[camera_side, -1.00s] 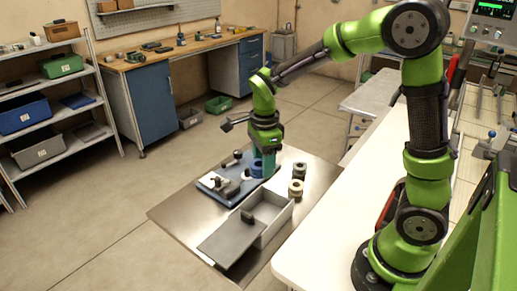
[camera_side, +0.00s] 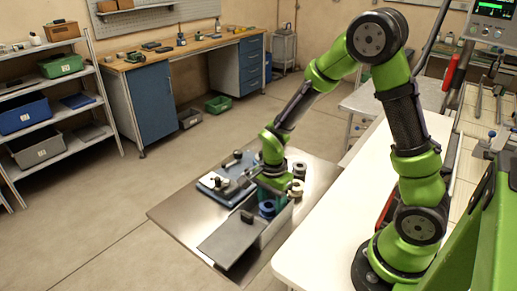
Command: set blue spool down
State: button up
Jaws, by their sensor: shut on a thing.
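The blue spool (camera_side: 267,209) is at the lower end of my gripper (camera_side: 268,197), which is shut on it. The spool is over or inside the open grey box (camera_side: 277,231); I cannot tell whether it touches the box floor. My gripper points down and hides part of the box and the spool's upper part. The fingertips are too small to make out clearly.
A grey flat lid (camera_side: 225,243) with a dark knob lies left of the box. A blue board (camera_side: 207,188) with grey and dark fittings lies behind. Pale spools (camera_side: 296,188) stand right of my gripper. The metal table (camera_side: 175,213) is bare at left.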

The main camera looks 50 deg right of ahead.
jog(key=shift+f, duration=0.25)
jog(key=shift+f, duration=0.15)
jog(key=o, duration=0.7)
notch_tip(320, 180, up, 12)
notch_tip(320, 180, up, 8)
jog(key=n+t+y, duration=0.1)
jog(key=n+t, duration=0.2)
jog(key=n, duration=0.3)
send_over(272, 202)
jog(key=s+a, duration=0.2)
jog(key=s, duration=0.2)
jog(key=s+r+n+t, duration=0.1)
jog(key=n, duration=0.2)
jog(key=s+a+r+n+t, duration=0.1)
jog(key=s+n, duration=0.1)
jog(key=s+a+r+n+t+y, duration=0.1)
jog(key=s+r+n+t, duration=0.1)
jog(key=n, duration=0.1)
jog(key=shift+s+a+r+n, duration=0.1)
jog(key=shift+s+a+n, duration=0.15)
jog(key=shift+n, duration=0.05)
